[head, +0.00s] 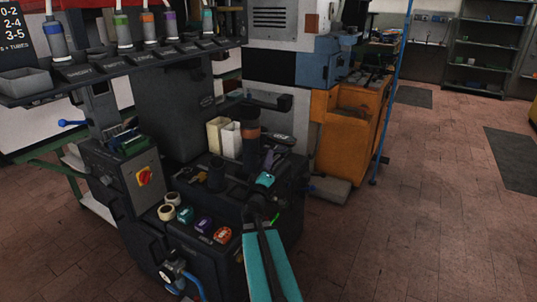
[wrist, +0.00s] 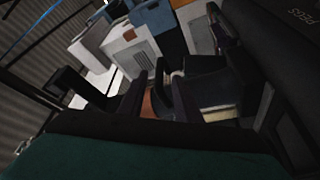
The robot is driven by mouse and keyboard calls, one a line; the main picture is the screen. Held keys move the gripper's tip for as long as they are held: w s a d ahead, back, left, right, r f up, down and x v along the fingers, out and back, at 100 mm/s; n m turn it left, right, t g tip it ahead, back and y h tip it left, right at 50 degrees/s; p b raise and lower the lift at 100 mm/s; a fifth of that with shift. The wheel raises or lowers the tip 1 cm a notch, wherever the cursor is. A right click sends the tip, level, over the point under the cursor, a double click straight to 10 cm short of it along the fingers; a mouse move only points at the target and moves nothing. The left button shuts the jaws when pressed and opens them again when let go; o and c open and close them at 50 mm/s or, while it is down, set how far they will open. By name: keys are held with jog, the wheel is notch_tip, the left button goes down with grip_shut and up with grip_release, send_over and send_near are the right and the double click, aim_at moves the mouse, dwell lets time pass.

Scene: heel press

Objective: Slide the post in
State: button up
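My gripper (head: 272,160) is over the right part of the dark machine bench (head: 190,245), at the end of my teal arm. Its two dark fingers look apart, with nothing clearly seen between them. In the wrist view the dark fingers (wrist: 160,95) also stand apart, with a brown patch showing in the gap. A tall dark cylinder with a brown band (head: 251,135) stands upright just behind and left of my gripper. I cannot tell for sure whether it is the post. The socket for a post is not clearly visible.
Cream bins (head: 216,135) stand left of the cylinder. Tape rolls (head: 167,212) and several coloured pucks (head: 204,224) lie along the bench front. A shelf with tubes (head: 130,62) hangs over the left. An orange cabinet (head: 350,120) stands behind; the floor at right is open.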

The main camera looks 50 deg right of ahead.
jog(key=shift+x, duration=3.05)
jog(key=shift+d, duration=0.1)
grip_shut()
